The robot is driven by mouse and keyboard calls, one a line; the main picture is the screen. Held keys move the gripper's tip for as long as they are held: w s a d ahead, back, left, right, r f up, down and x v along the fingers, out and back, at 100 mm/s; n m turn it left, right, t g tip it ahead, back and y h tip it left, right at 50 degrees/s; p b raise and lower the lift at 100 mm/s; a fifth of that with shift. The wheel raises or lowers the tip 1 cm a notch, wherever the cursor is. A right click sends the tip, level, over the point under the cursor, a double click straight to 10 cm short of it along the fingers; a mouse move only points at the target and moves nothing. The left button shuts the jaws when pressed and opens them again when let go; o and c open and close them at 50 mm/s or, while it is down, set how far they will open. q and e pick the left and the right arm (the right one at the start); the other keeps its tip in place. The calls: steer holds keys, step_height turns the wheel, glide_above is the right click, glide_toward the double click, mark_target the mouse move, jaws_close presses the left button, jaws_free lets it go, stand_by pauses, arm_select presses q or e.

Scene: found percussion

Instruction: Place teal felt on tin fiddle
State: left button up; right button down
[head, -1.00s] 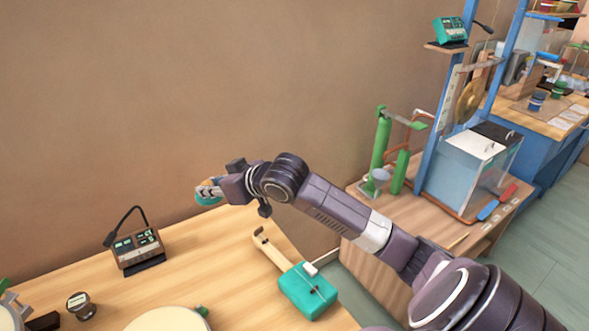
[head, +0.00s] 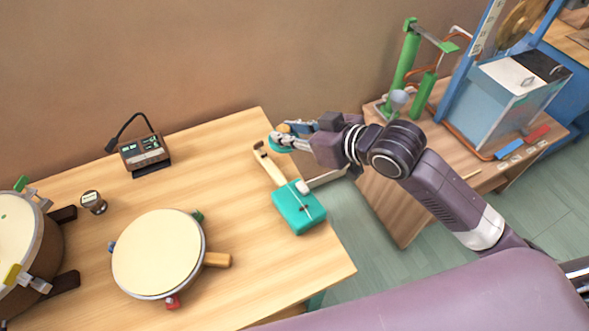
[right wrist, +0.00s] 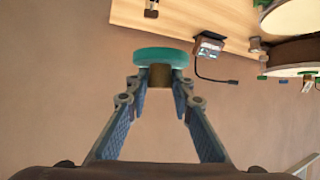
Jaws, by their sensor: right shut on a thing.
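The teal felt (head: 280,149) is a round disc on a short brown grip. My right gripper (head: 287,138) is shut on that grip; in the right wrist view, the felt (right wrist: 161,56) sits just beyond the fingertips (right wrist: 160,82). The tin fiddle (head: 298,211) lies on the table, with a teal box body and a pale wooden neck pointing to the back left. In the head view the felt shows just right of the neck's far end; its height above the table is hard to tell. My left gripper is out of view.
A round drum (head: 158,253) with a wooden handle lies left of the fiddle. A larger drum (head: 25,245) stands at the left edge. A small console with a bent microphone (head: 145,152) is at the back. The wooden table (head: 215,170) is bare between console and fiddle.

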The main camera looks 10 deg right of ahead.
step_height(320, 180, down, 14)
steer(key=shift+f, duration=0.25)
stand_by(0.3)
steer(key=shift+f, duration=0.4)
steer(key=c, duration=1.7)
jaws_free()
